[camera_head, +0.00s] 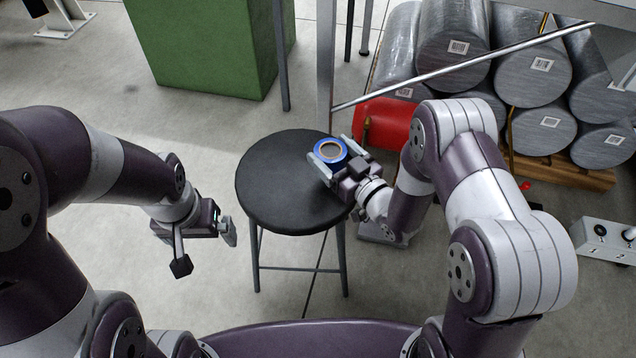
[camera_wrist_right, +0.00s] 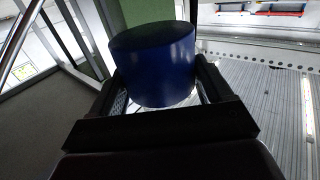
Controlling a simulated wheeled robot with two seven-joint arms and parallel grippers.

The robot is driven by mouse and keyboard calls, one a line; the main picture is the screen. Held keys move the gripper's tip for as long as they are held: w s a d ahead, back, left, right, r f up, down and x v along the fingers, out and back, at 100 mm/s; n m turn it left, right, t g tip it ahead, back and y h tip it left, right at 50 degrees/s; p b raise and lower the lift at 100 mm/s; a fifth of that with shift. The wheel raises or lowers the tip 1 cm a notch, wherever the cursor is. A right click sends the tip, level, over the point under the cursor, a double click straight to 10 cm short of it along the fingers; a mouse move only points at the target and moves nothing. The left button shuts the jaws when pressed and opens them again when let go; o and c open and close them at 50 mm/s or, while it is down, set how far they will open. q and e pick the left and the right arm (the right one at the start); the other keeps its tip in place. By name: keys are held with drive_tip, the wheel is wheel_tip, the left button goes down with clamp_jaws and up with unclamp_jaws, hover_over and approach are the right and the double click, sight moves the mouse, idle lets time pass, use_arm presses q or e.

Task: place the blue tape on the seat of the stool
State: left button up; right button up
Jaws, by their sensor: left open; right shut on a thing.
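The blue tape (camera_head: 329,153) is a roll with a tan core. My right gripper (camera_head: 328,160) is shut on it, one finger on each side. In the head view the roll shows over the right part of the black round stool seat (camera_head: 280,185); I cannot tell whether it touches the seat. In the right wrist view the blue tape (camera_wrist_right: 155,62) fills the space between the fingers of my right gripper (camera_wrist_right: 160,90). My left gripper (camera_head: 200,240) is open and empty, left of the stool and apart from it.
Grey wrapped cylinders (camera_head: 455,35) are stacked on a pallet at the back right, with a red cylinder (camera_head: 385,122) in front. A metal frame post (camera_head: 326,70) stands behind the stool. A green box (camera_head: 205,45) stands at the back left. Floor left of the stool is clear.

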drive_tip(key=shift+s+a+f, duration=0.35)
drive_tip(key=shift+a+f, duration=0.1)
drive_tip(key=shift+a, duration=0.1)
drive_tip(key=shift+s+a+f, duration=0.35)
drive_tip(key=shift+a+f, duration=0.05)
drive_tip(key=shift+a, duration=0.15)
drive_tip(key=shift+f+b, duration=0.35)
drive_tip(key=shift+b, duration=0.15)
wheel_tip(320, 180, down, 4)
drive_tip(key=shift+r+b, duration=0.2)
drive_tip(key=shift+b, duration=0.95)
drive_tip(key=shift+r, duration=0.2)
drive_tip(key=shift+f, duration=0.15)
drive_tip(key=o, duration=1.1)
drive_tip(key=shift+s+d+r+p, duration=0.2)
drive_tip(key=shift+s+p, duration=0.15)
drive_tip(key=shift+p, duration=0.05)
use_arm(q)
drive_tip(key=p, duration=0.2)
drive_tip(key=shift+f+p, duration=0.25)
drive_tip(key=shift+p, duration=0.05)
use_arm(e)
drive_tip(key=v, duration=1.1)
drive_tip(key=shift+s+f, duration=0.15)
